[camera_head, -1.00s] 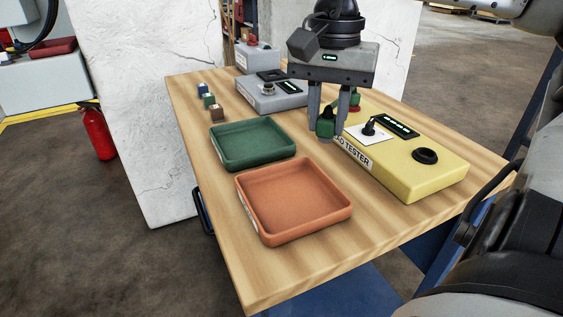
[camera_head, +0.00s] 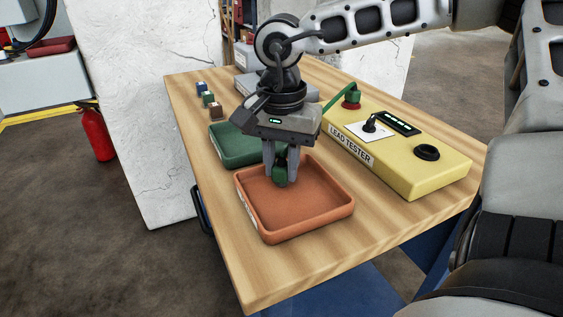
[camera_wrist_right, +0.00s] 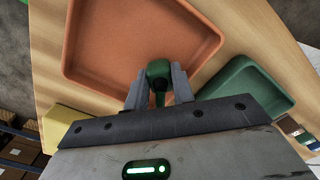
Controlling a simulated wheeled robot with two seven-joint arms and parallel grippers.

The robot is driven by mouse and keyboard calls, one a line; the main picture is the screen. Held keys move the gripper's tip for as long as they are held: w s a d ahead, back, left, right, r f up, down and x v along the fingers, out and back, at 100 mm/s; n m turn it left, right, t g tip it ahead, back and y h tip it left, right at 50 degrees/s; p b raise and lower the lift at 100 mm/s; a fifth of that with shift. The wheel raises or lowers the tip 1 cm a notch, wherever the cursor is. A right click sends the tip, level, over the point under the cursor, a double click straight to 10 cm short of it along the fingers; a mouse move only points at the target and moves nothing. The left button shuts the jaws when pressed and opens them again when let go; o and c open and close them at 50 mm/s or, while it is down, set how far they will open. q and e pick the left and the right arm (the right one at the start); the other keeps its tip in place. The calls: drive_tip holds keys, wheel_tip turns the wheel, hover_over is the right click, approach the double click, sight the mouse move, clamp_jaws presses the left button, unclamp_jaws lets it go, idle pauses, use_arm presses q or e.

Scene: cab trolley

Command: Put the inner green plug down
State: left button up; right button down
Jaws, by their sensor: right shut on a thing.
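The green plug (camera_head: 280,172) is held between the fingers of my right gripper (camera_head: 281,181). The gripper is shut on it and hangs over the back part of the terracotta tray (camera_head: 318,222), fingers pointing down. The plug also shows between the fingers in the right wrist view (camera_wrist_right: 158,70), with the tray floor (camera_wrist_right: 120,35) behind it. I cannot tell whether the plug touches the tray floor. My left gripper is not in view.
The green tray (camera_head: 228,155) adjoins the terracotta tray behind and is partly hidden by my gripper. The yellow lead tester (camera_head: 425,175) stands to the right, with a green strip (camera_head: 340,97) near its red knob (camera_head: 352,102). Small blocks (camera_head: 208,99) lie at the back left.

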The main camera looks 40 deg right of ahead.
sight(281, 165)
drive_tip(key=shift+f, duration=0.15)
drive_tip(key=c, duration=1.2)
unclamp_jaws()
wheel_tip(281, 165, up, 12)
drive_tip(key=shift+r+p, duration=0.2)
drive_tip(key=shift+p, duration=0.65)
